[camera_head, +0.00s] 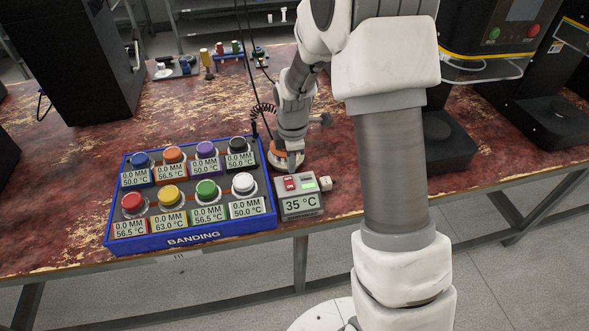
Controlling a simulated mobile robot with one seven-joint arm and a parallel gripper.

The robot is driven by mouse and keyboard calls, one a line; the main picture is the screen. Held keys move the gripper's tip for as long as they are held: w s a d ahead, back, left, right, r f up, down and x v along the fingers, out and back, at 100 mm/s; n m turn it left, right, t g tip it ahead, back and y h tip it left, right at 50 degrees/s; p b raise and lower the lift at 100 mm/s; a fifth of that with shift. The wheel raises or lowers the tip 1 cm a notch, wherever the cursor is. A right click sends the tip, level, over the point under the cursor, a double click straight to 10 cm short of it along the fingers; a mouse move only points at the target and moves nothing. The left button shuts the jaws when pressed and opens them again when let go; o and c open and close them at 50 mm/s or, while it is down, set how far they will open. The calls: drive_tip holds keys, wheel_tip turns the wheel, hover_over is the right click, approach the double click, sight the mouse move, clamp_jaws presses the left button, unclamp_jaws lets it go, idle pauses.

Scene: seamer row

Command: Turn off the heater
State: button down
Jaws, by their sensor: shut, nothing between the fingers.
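A small grey unit (301,206) stands at the table's front edge, just right of the blue tray. Its front reads 35 °C. On its top are a red switch (290,183) and a lit green patch (308,183); the switch's lettering is too small to read surely. I take this unit to be the heater. My gripper (291,170) points down just behind the red switch, shut and empty. I cannot tell whether its tips touch the unit. A round orange-brown piece (274,157) is partly hidden behind my gripper.
A blue tray marked BANDING (190,240) holds several coloured round pieces with MM and °C labels. A dark machine (75,60) stands back left. Another machine with green and red buttons (490,60) stands right. Small items (225,55) lie at the back.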

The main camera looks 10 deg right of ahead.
wheel_tip(320, 180, up, 8)
drive_tip(key=shift+s+a+f+p, duration=0.15)
drive_tip(key=shift+s+f+p, duration=0.05)
drive_tip(key=shift+s+p, duration=0.2)
drive_tip(key=shift+f+b, duration=0.1)
drive_tip(key=shift+b, duration=0.45)
